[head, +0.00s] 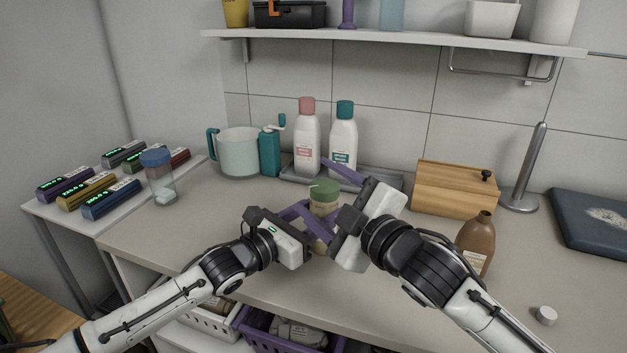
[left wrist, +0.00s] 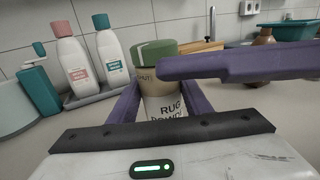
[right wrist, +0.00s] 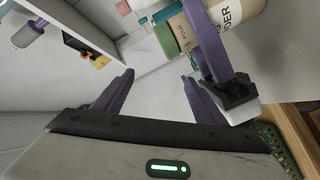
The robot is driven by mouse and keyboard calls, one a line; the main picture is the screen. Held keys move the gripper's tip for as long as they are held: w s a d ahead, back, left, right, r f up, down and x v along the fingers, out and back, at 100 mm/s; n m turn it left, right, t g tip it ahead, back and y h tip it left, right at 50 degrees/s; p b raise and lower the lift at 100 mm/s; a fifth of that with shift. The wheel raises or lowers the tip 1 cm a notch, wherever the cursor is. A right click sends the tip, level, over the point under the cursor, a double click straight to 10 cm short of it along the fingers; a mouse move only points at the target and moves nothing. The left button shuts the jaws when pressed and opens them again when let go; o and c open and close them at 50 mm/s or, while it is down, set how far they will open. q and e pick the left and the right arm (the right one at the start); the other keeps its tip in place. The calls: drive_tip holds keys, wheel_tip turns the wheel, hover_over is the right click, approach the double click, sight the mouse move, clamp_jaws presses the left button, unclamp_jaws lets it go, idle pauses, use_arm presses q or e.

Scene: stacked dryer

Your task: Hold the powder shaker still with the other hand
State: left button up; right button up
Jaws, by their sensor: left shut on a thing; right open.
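The powder shaker (head: 325,193) is a tan jar with a green lid and a white label, upright on the counter. In the left wrist view the shaker (left wrist: 165,98) stands between my left gripper's purple fingers, its label partly hidden. My left gripper (head: 314,218) is shut on it. My right gripper (head: 338,198) is open and empty, just right of the shaker; one finger crosses the left wrist view beside the lid. In the right wrist view the shaker (right wrist: 232,22) is at the top right, outside the open fingers of my right gripper (right wrist: 160,82), with a left-gripper finger across it.
Two white bottles (head: 343,140) on a grey tray, a teal grinder (head: 270,152) and a pitcher (head: 238,152) stand behind. A wooden box (head: 452,188) and brown bottle (head: 476,243) are to the right. A blue-lidded jar (head: 160,180) is left. The front-left counter is clear.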

sight(317, 180)
drive_tip(key=d+f+m, duration=0.1)
drive_tip(key=m, duration=0.1)
drive_tip(key=d+f+m, duration=0.1)
drive_tip(key=m, duration=0.2)
drive_tip(key=d+f+m, duration=0.1)
drive_tip(key=d+m, duration=0.1)
drive_tip(key=shift+w+y, duration=0.15)
drive_tip(key=shift+y, duration=0.15)
drive_tip(key=m, duration=0.1)
drive_tip(key=d+m, duration=0.1)
drive_tip(key=m, duration=0.1)
drive_tip(key=shift+w+d+f, duration=0.1)
drive_tip(key=shift+d+f, duration=0.05)
drive_tip(key=shift+f, duration=0.1)
drive_tip(key=x, duration=1.1)
drive_tip(key=shift+w+a, duration=0.3)
drive_tip(key=c, duration=1)
drive_tip(key=shift+a+r+m+t, duration=0.2)
drive_tip(key=shift+a+m+t, duration=0.1)
drive_tip(key=shift+m, duration=0.1)
drive_tip(key=shift+c, duration=0.4)
drive_tip(key=shift+h, duration=0.4)
drive_tip(key=shift+w+d+m+t+h, duration=0.1)
drive_tip(key=shift+d+m+t+h, duration=0.3)
drive_tip(key=shift+d+m, duration=0.1)
